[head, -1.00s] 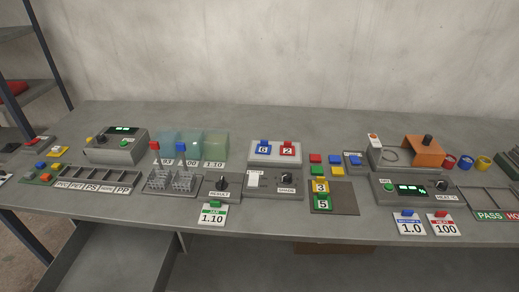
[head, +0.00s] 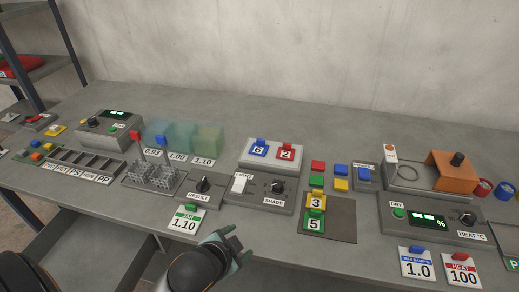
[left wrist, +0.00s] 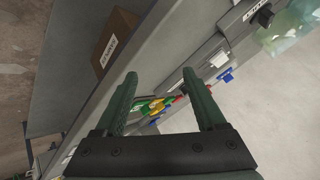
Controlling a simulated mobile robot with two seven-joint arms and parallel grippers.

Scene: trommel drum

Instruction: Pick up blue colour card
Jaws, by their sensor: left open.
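The blue colour card (head: 258,149), marked 6 with a blue grip on top, rests on the grey box beside the red card (head: 286,152) marked 2. In the left wrist view a blue-gripped card that appears to be the same one (left wrist: 227,76) shows beyond the right finger. My left gripper (head: 238,246) is open and empty, over the table's front edge, in front of and apart from the box. Its two green fingers stand apart in the left wrist view (left wrist: 160,74). My right gripper is not in view.
A yellow card (head: 316,202) marked 3 and a green card (head: 314,224) marked 5 lie right of the shade panel (head: 267,189). A green-gripped 1.10 card (head: 184,220) is near the front edge. Coloured blocks (head: 318,167) sit right of the box. Bare table lies behind.

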